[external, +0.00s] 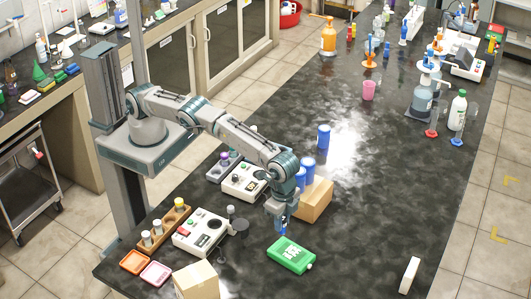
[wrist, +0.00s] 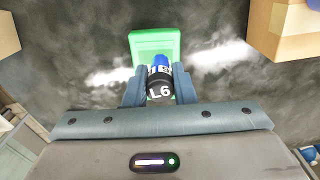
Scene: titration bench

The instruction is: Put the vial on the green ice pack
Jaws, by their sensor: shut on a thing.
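The green ice pack (external: 291,255) lies flat on the black bench top, just below my gripper in the external view. It also shows in the wrist view (wrist: 153,42), partly covered by what I hold. My gripper (wrist: 159,88) is shut on the vial (wrist: 160,86), which has a black cap marked L6 and a blue body. In the external view my gripper (external: 283,222) points down with the vial's blue end under it, close to the ice pack's upper left edge. Whether the vial touches the pack cannot be told.
A cardboard box (external: 316,203) stands right beside my arm, with blue cylinders (external: 308,167) behind it. A white instrument (external: 201,232) and a wooden rack (external: 165,226) with vials stand to the left. Another box (external: 196,282) is at the front.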

